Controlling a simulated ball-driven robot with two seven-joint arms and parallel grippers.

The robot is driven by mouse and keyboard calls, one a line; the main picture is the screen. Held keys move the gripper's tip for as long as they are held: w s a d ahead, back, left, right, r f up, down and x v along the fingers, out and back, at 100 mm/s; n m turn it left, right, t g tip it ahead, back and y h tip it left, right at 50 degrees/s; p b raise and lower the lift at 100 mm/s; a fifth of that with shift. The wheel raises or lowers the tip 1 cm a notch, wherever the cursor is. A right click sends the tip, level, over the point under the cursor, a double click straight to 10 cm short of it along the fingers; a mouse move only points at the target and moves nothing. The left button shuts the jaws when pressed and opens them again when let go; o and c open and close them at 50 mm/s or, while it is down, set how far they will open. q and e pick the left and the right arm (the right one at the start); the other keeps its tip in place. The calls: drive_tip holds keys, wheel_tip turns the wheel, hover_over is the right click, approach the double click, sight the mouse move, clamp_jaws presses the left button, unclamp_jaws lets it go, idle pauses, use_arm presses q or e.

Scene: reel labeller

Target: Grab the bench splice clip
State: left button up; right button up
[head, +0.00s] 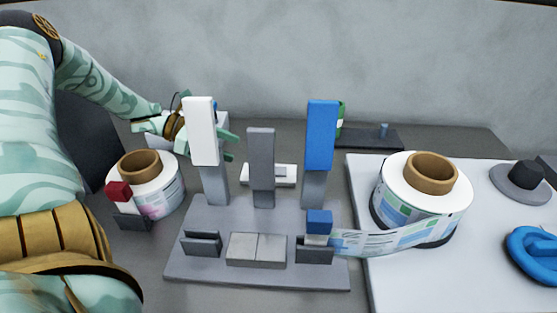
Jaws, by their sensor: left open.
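I cannot tell for sure which piece is the bench splice clip. A low pale piece (284,176) with a raised grey bar lies behind the middle grey post (261,165). Small clip-like blocks also show: a red one (118,191) at the left reel and a blue one (319,221) at the tape end on the fixture. My left gripper (229,146) is open behind the white-topped post (200,130), which hides part of it. Its pale green fingers point right, left of the pale piece and apart from it. My right gripper is not in view.
The grey fixture base (190,270) carries the posts, including a blue-topped one (321,135). A label reel (160,190) stands left, another (400,205) on a white board (390,290) right. A dark tray (370,139) lies at the back, near the wall.

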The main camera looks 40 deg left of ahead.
use_arm(q)
drive_tip(key=shift+w+f, duration=0.15)
drive_tip(key=shift+f, duration=0.7)
drive_tip(key=b+x, duration=0.3)
drive_tip(key=x, duration=0.3)
drive_tip(key=shift+w+d+f, duration=0.15)
drive_tip(key=shift+w+d, duration=0.05)
drive_tip(key=shift+d, duration=0.1)
drive_tip(key=b+x, duration=0.3)
drive_tip(key=x, duration=0.1)
drive_tip(key=shift+w+d+f, duration=0.15)
drive_tip(key=shift+w+f, duration=0.05)
drive_tip(key=shift+w, duration=0.15)
drive_tip(key=shift+w+d, duration=0.2)
drive_tip(key=shift+s+r, duration=0.1)
drive_tip(key=shift+r, duration=0.15)
drive_tip(key=c, duration=1)
drive_tip(key=shift+c, duration=0.2)
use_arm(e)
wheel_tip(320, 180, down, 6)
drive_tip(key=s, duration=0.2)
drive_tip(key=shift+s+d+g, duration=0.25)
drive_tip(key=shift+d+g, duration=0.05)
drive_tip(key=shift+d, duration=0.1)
